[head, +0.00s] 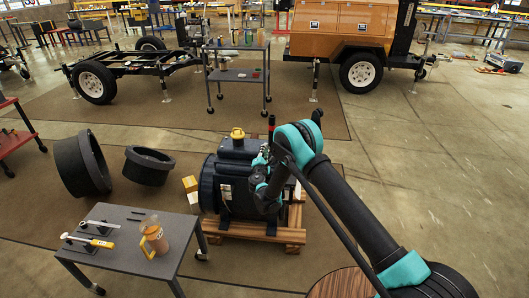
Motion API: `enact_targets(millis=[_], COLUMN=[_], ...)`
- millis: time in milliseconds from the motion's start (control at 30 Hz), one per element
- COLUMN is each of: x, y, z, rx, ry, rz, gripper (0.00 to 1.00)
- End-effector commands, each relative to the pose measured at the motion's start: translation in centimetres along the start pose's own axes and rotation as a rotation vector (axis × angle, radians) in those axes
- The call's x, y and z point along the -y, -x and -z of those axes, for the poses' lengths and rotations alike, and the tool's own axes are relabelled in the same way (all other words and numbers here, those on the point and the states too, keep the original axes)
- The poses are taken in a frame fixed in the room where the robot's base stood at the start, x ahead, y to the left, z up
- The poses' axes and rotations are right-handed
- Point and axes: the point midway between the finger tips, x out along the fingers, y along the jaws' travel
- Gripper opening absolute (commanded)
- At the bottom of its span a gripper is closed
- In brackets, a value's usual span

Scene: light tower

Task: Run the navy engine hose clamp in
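The navy engine (228,188) sits on a wooden pallet (262,233) in the middle of the head view, with a yellow cap (237,133) on top. My arm reaches in from the lower right to the engine's right side. My gripper (264,160) is at the engine's upper right, small and partly lost against the dark body. I cannot tell whether it touches the engine or is open or shut. The hose clamp cannot be made out at this size.
A grey wheeled table (125,262) at front left holds a wrench (101,224), a yellow-handled tool (88,240) and an amber jug (153,235). Black ring-shaped parts (82,165) lie behind it. A cart (237,75), a trailer frame and an orange trailer (340,25) stand behind. Floor at right is clear.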

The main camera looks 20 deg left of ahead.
Motion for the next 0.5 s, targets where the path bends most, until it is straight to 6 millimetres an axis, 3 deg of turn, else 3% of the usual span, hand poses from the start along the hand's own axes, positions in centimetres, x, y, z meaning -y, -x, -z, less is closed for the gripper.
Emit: enact_targets(millis=[267, 500], x=[-0.1, -0.1], y=[0.3, 3.8], z=[0.0, 0.1], rx=[-0.001, -0.002], ry=[0.001, 0.000], rz=[-0.001, -0.002], gripper=[0.20, 0.20])
